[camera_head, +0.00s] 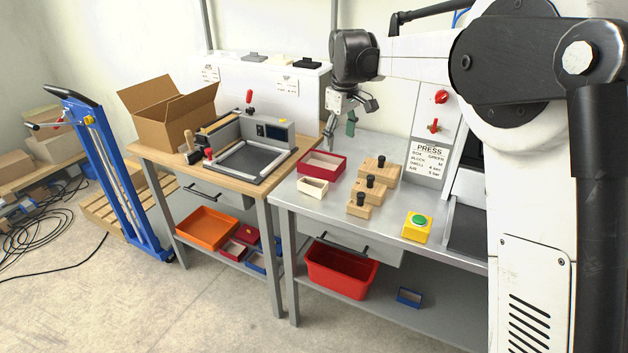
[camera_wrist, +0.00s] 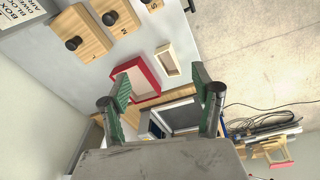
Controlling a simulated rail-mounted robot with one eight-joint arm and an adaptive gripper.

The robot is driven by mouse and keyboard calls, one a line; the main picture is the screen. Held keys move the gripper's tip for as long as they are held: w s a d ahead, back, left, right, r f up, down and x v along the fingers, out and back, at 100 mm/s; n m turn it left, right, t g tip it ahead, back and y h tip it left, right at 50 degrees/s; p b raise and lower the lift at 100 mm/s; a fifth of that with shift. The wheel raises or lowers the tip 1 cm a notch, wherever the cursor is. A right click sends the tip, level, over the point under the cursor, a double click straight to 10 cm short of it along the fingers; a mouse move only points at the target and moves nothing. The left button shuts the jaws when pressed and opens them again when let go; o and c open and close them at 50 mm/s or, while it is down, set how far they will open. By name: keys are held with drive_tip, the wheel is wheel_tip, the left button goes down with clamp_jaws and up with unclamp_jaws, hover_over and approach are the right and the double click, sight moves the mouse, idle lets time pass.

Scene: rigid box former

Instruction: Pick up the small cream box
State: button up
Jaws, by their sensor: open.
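The small cream box (camera_head: 312,187) is an open, shallow tray on the grey metal table, just in front of a larger dark red box (camera_head: 322,163). In the wrist view the cream box (camera_wrist: 168,61) lies near the middle, beside the red box (camera_wrist: 137,79). My gripper (camera_head: 341,130) hangs above the back of the table, behind and above both boxes. Its green-padded fingers (camera_wrist: 166,92) are spread wide, with nothing held between them. The cream box stands clear of both fingers.
Wooden blocks with black knobs (camera_head: 370,181) stand right of the boxes. A yellow button box with a green button (camera_head: 417,227) is near the front edge. The wooden bench (camera_head: 145,152) adjoins at left, with a cardboard carton (camera_head: 168,108) and a forming fixture (camera_head: 255,160).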

drive_tip(key=w+a+f+n+g+p, duration=0.2)
drive_tip(key=w+a+f+n, duration=0.1)
drive_tip(key=w+a+f, duration=0.45)
hover_over(313, 185)
drive_tip(key=s, duration=0.3)
drive_tip(key=f, duration=0.9)
drive_tip(key=shift+w+d+f, duration=0.1)
drive_tip(key=shift+d+f, duration=0.1)
drive_tip(key=shift+f, duration=0.15)
drive_tip(key=f, duration=0.5)
drive_tip(key=shift+w+a, duration=0.15)
drive_tip(key=shift+a, duration=0.05)
drive_tip(key=c, duration=1.1)
drive_tip(key=shift+r, duration=0.1)
